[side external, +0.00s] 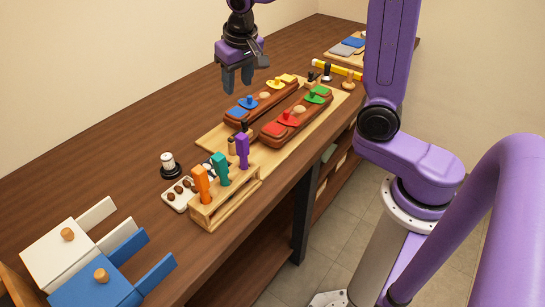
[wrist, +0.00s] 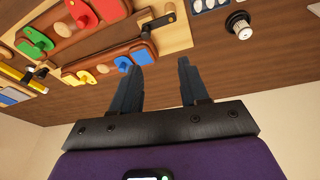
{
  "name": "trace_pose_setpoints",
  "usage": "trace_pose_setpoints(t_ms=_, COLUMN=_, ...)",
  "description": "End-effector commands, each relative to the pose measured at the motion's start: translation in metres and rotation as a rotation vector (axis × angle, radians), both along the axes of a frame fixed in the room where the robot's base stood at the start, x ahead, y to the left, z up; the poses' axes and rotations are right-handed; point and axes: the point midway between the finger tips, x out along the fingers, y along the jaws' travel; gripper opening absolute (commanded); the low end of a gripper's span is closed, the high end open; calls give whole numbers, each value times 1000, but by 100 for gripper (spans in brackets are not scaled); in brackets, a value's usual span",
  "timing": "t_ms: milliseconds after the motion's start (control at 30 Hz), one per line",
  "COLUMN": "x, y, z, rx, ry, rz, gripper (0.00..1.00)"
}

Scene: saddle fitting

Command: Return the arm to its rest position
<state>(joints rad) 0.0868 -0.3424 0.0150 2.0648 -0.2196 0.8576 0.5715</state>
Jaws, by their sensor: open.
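My gripper (side external: 237,79) is open and empty in the side external view. It hangs in the air above the table, behind the far wooden block with blue and yellow saddles. In the wrist view the two dark fingers (wrist: 157,85) are apart with nothing between them. The far block (side external: 262,101) carries a blue saddle (side external: 244,106) and a yellow saddle (side external: 281,83). The near block (side external: 297,121) carries a red saddle (side external: 281,128) and a green saddle (side external: 317,95). Both blocks lie on a pale board (side external: 213,138).
A wooden rack (side external: 228,198) holds orange, teal and purple upright pieces. White (side external: 62,248) and blue (side external: 95,287) boxes with knobs are at the near left. A black-and-white knob (side external: 170,165) stands beside a tray. A yellow rod (side external: 337,69) lies behind the board.

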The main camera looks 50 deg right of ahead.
Motion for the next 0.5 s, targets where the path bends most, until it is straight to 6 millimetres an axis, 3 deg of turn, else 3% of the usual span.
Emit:
trace_pose_setpoints(t_ms=233, x=-46, y=25, z=-7, rx=-2, ry=53, rz=256, gripper=44)
trace_pose_setpoints(t_ms=500, x=-105, y=39, z=-15, rx=-10, ry=109, rz=533, gripper=44)
